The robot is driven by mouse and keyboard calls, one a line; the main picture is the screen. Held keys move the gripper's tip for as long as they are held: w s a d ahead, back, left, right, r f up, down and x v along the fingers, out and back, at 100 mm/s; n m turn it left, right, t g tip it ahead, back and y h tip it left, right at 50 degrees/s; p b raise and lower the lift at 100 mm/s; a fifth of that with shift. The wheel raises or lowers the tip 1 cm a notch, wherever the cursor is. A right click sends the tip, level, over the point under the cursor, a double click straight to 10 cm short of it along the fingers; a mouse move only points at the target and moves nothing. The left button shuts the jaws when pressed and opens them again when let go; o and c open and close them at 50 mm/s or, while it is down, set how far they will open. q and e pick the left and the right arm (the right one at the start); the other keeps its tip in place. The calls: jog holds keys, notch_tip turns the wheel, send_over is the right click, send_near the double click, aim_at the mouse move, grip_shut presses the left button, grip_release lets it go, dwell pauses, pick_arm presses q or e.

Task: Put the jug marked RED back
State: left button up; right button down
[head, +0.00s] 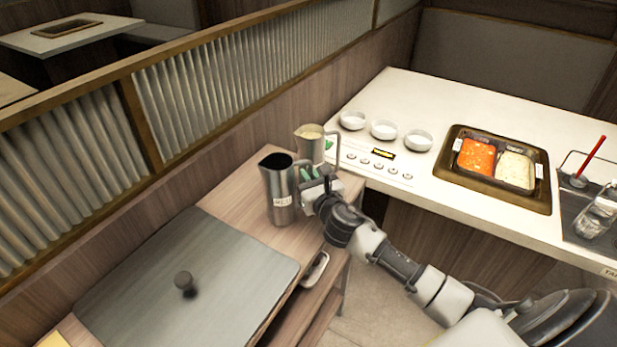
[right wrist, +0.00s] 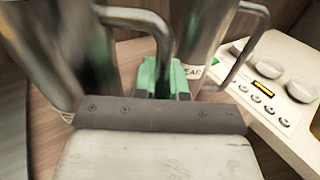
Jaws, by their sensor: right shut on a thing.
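A steel jug with a dark inside (head: 277,180) is upright over the wooden side stand (head: 237,208). Its white label seems to read RED. It is blurred at the left of the right wrist view (right wrist: 65,50). My right gripper (head: 318,188) is at its right side; the green fingers (right wrist: 162,78) are shut on its handle (right wrist: 140,20). I cannot tell whether its base touches the stand. A second steel jug (head: 310,150) with pale contents stands just behind; its label, partly hidden, ends in "EAR" in the right wrist view (right wrist: 200,45). My left gripper is not in view.
A grey lid with a knob (head: 215,270) covers the near stand. A low partition (head: 215,90) runs behind. The white table (head: 450,105) holds three small bowls (head: 384,130), a control panel, and a sunken pot (head: 545,195) with red and pale wells. A rack with a red-handled tool (head: 590,160) is right.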

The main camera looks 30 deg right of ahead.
jog(key=shift+f, duration=0.1)
jog(key=c, duration=1.2)
grip_release()
jog(key=shift+s+a+b, duration=0.2)
jog(key=shift+s+b, duration=0.2)
jog(key=shift+s, duration=2.65)
jog(key=shift+s+a+b, duration=0.15)
jog(key=shift+s+b, duration=0.2)
jog(key=shift+s, duration=2.65)
